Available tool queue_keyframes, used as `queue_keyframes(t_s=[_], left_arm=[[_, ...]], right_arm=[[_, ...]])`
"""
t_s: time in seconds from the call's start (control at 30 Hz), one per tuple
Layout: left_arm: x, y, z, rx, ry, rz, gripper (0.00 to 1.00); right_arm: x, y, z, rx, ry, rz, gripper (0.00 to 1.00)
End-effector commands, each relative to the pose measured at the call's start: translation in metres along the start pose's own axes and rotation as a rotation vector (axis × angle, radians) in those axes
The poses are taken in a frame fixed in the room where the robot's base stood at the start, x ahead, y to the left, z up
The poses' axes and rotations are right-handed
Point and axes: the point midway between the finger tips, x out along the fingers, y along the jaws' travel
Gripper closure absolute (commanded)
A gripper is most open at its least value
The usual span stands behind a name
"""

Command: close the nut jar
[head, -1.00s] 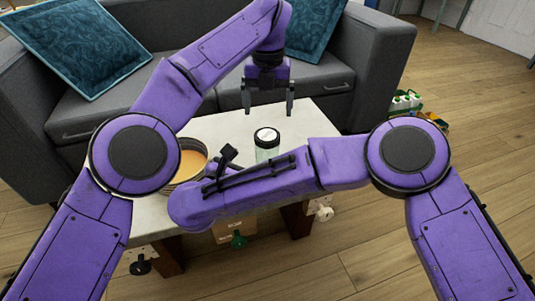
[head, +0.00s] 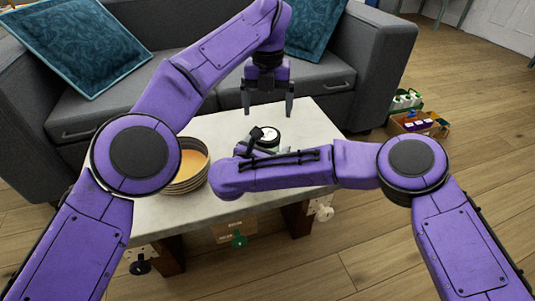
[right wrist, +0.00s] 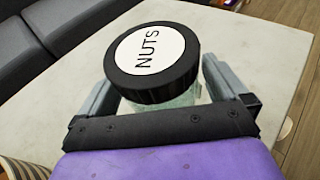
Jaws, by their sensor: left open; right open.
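The nut jar (head: 268,138) stands upright on the pale table, its clear body mostly hidden behind my right wrist in the head view. Its black lid with a white "NUTS" label (right wrist: 152,62) sits on top; I cannot tell whether it is fully seated. My right gripper (right wrist: 160,78) is open, with one finger on each side of the jar below the lid; contact is not clear. My left gripper (head: 267,106) is open and empty, pointing down above the table, beyond the jar.
A stack of bowls (head: 188,168) with an orange inside stands left of the jar on the table (head: 165,215). A grey sofa (head: 190,95) is behind. Boxes of small items (head: 415,122) are on the floor at right.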

Motion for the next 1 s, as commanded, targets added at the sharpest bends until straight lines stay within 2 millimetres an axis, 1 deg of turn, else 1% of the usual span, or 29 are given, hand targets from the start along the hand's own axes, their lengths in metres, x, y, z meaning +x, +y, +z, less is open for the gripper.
queue_keyframes(t_s=[0.13, 0.17, 0.2, 0.27, 0.3, 0.37, 0.4, 0.43, 0.47, 0.73, 0.8, 1.0], left_arm=[[0.0, 0.0001, 0.0, 0.0, 0.0, 0.0, 0.06], [0.0, 0.0001, 0.0, 0.0, 0.0, 0.0, 0.06], [0.0, 0.0001, 0.0, 0.0, 0.0, 0.0, 0.06], [0.0, 0.0001, 0.0, 0.0, 0.0, 0.0, 0.06], [0.0, 0.0001, 0.0, 0.0, 0.0, 0.0, 0.06], [0.0, 0.0001, 0.0, 0.0, 0.0, 0.0, 0.06], [0.0, 0.0001, 0.0, 0.0, 0.0, 0.0, 0.1], [0.0, 0.0001, 0.0, -0.003, 0.0, 0.0, 0.17], [0.0, 0.0, 0.0, -0.014, 0.0, 0.0, 0.17], [0.0, 0.0002, 0.0, -0.362, -0.001, 0.001, 0.17], [-0.0001, 0.0002, 0.0001, -0.394, -0.001, 0.001, 0.17], [0.0, 0.0, 0.0, -0.395, 0.0, 0.0, 0.17]], right_arm=[[-0.0001, -0.0001, -0.0001, 0.0, 0.0, 0.0, 0.0], [-0.0002, -0.0001, -0.0001, 0.0, 0.0, 0.0, 0.06], [-0.0002, 0.0, -0.0001, 0.0, 0.0, 0.0, 0.2], [-0.0003, 0.0, -0.0001, 0.0, 0.0, 0.0, 0.39], [-0.0003, 0.0, -0.0001, 0.0, 0.0, 0.0, 0.52], [-0.0004, 0.0, -0.0001, 0.0, 0.0, 0.0, 0.72], [-0.0004, 0.0, -0.0001, 0.0, 0.0, 0.0, 0.85], [-0.0005, 0.0, -0.0002, 0.0, 0.0, 0.0, 0.94], [-0.0005, 0.0, -0.0001, 0.0, 0.0, 0.0, 1.0], [-0.0006, 0.0, -0.0002, 0.0, 0.001, 0.0, 1.0], [-0.0006, 0.0, -0.0002, 0.0, 0.001, 0.0, 1.0], [-0.0006, 0.0001, -0.0002, 0.0, 0.001, 0.0, 1.0]])
